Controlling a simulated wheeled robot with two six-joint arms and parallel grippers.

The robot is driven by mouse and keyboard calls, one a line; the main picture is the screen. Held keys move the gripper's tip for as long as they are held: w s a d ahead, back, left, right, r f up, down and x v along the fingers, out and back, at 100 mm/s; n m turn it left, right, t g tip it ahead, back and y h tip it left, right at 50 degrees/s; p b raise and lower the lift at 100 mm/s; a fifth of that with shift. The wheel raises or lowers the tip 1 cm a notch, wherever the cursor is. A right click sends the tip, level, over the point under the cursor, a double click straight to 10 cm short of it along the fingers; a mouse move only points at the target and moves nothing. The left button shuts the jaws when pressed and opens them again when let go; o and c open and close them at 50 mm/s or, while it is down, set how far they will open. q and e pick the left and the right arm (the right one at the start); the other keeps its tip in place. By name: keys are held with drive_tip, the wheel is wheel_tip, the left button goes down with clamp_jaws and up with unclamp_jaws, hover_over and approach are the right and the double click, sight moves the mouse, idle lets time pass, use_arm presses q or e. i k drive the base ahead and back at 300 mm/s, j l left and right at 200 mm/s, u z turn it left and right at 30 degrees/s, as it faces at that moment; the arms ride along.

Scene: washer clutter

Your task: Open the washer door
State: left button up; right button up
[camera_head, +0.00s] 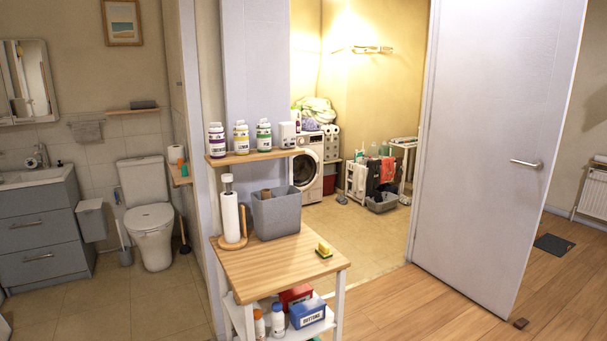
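The washer (306,160) is a white front-loader at the back of the yellow-walled room, beyond the doorway. Its round dark door (304,172) faces toward me and looks shut, though it is small and its left edge is hidden by the grey bin and shelf in front. A pile of green and white laundry and a bottle are on top of the washer. Neither of my grippers is in view.
A wooden-topped cart (280,265) stands before the doorway, holding a grey bin (276,216), a paper towel roll (230,217) and a sponge (323,249). A white door (490,150) stands at right. Clear tiled floor (365,240) leads inside. A laundry rack (357,181) stands right of the washer.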

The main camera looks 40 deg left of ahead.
sight(316, 162)
drive_tip(key=i+j+u, duration=0.1)
drive_tip(key=i, duration=0.25)
drive_tip(key=i+j+u, duration=0.15)
drive_tip(key=i, duration=0.2)
drive_tip(key=i+z, duration=0.2)
drive_tip(key=i, duration=0.25)
drive_tip(key=i+z, duration=0.2)
drive_tip(key=i, duration=0.25)
drive_tip(key=i+j+z, duration=0.15)
drive_tip(key=i, duration=0.3)
drive_tip(key=i+j+z, duration=0.2)
drive_tip(key=i, duration=0.25)
drive_tip(key=i+u, duration=0.35)
drive_tip(key=i, duration=0.15)
drive_tip(key=i+l+u, duration=0.1)
drive_tip(key=i+u, duration=0.3)
drive_tip(key=i+l+u, duration=0.35)
drive_tip(key=i, duration=0.25)
drive_tip(key=i+j+u, duration=0.3)
drive_tip(key=i+u, duration=0.15)
drive_tip(key=i+j+u, duration=0.1)
drive_tip(key=i+u, duration=0.3)
drive_tip(key=i+l+u, duration=0.1)
drive_tip(key=i+u, duration=0.35)
drive_tip(key=i, duration=0.15)
drive_tip(key=i+z, duration=0.1)
drive_tip(key=i, duration=1.6)
